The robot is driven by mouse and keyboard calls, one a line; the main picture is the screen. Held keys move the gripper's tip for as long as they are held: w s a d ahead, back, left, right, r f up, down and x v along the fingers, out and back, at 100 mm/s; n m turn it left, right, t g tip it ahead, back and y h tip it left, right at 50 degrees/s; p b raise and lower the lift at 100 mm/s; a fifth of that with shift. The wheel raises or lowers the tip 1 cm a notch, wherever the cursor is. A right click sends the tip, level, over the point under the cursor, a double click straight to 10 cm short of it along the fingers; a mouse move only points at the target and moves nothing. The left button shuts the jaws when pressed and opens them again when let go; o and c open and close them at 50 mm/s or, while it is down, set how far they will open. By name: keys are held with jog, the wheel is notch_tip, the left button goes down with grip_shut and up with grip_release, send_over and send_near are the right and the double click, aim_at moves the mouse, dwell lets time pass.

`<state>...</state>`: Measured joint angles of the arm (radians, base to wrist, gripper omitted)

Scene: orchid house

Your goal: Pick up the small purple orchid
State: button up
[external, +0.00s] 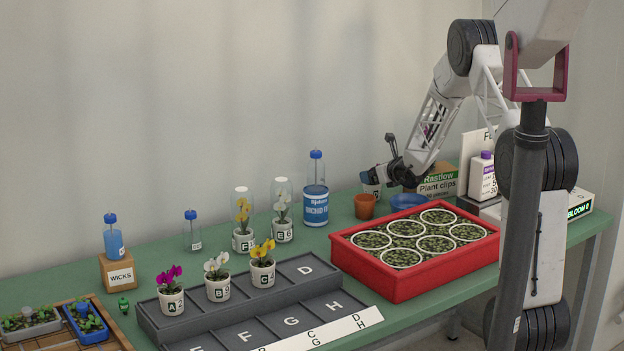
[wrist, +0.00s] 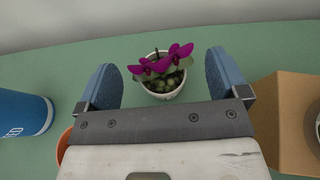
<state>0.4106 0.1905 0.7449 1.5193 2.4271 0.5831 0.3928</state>
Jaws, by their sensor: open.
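In the wrist view a purple orchid (wrist: 162,66) in a white pot (wrist: 165,89) stands upright on the green bench. It lies ahead between my spread blue fingers, with clear space on both sides. My gripper (wrist: 163,84) is open and empty. In the external view my gripper (external: 377,167) is at the back of the bench, above a white pot (external: 371,189) mostly hidden by it. Another purple orchid (external: 170,274), in a white pot marked A (external: 171,302), stands at the left of the grey stepped stand (external: 225,312).
A blue-labelled bottle (external: 316,207) and a terracotta pot (external: 365,207) stand left of my gripper. The Plant clips box (external: 439,181) is to its right, and a blue dish (external: 408,201) is nearby. A red tray (external: 400,285) lies in front. White and yellow orchids stand farther left.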

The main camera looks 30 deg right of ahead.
notch_tip(320, 180, down, 3)
jog(key=shift+r, duration=0.1)
jog(key=shift+w+f, duration=0.25)
jog(key=shift+f, duration=0.05)
jog(key=shift+x, duration=1.25)
jog(key=c, duration=1.1)
